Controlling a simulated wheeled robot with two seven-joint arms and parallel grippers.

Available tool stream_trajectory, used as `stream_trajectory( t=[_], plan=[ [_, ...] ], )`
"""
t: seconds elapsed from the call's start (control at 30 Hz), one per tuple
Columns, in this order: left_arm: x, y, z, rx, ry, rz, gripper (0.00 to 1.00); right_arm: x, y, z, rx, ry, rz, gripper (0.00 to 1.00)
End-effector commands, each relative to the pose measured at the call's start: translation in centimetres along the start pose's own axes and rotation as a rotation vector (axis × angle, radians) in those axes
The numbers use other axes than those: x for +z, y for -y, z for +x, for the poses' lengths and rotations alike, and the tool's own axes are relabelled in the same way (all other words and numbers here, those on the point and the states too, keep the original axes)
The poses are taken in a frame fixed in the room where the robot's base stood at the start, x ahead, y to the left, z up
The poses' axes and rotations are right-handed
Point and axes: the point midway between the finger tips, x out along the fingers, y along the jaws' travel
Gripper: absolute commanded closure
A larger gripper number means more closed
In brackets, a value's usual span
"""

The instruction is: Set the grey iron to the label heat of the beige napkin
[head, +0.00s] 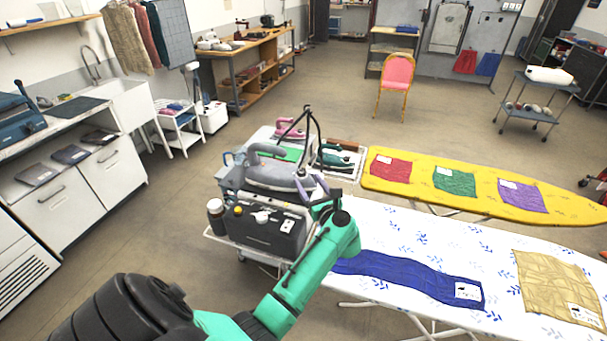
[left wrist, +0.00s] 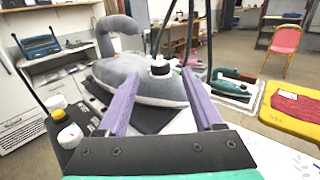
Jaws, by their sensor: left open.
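The grey iron (head: 268,176) sits on a station on the trolley, and it fills the middle of the left wrist view (left wrist: 130,70). A black dial with a pale top (left wrist: 160,67) is on the iron, between and just beyond my left fingertips. My left gripper (head: 311,184) is open at the iron's right end; its purple fingers (left wrist: 161,75) stand either side of the dial, with no clear contact. The dial's setting is not readable. The beige napkin (head: 547,279) lies on the white ironing board at the right, with a white label (head: 584,314) too small to read.
Pink (head: 290,129) and green (head: 335,157) irons stand behind the grey one. A dark frame (head: 308,125) rises close to my gripper. A bottle (head: 215,215) stands at the trolley's left. A blue cloth (head: 410,277) lies on the white board (head: 400,225).

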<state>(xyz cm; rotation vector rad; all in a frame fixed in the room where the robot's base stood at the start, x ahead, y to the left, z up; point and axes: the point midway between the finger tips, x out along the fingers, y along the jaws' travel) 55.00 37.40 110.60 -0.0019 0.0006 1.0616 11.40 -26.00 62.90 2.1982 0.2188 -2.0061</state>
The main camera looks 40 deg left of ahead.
Motion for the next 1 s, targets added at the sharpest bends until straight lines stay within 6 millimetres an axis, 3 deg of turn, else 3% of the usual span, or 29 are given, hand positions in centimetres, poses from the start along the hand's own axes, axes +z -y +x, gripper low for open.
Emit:
stream_trajectory(
  t=[0.1, 0.2, 0.5, 0.53, 0.7, 1.0],
  plan=[
    [0.2, 0.0, 2.8, 0.0, 0.003, 0.001, 0.32, -0.1, 0.0, -0.1, 0.0, -0.001, 0.0, 1.0],
    [0.1, 0.0, 4.2, 0.0, 0.002, 0.002, 0.32, -0.1, 0.0, -0.3, 0.0, -0.001, 0.0, 1.0],
    [0.0, 0.0, 4.8, -0.001, 0.0, 0.0, 0.32, -0.1, 0.0, -0.3, 0.0, -0.001, 0.0, 1.0],
    [0.0, 0.0, 4.8, -0.001, 0.0, 0.0, 0.36, -0.1, 0.0, -0.3, 0.0, -0.001, 0.0, 1.0],
    [0.0, 0.0, 4.8, -0.001, 0.0, 0.001, 1.0, -0.1, 0.0, -0.3, 0.0, -0.001, 0.0, 1.0],
    [-0.1, -0.1, 4.8, -0.017, 0.0, 0.001, 1.0, -0.1, 0.0, -0.3, 0.0, -0.001, 0.0, 1.0]
  ],
)
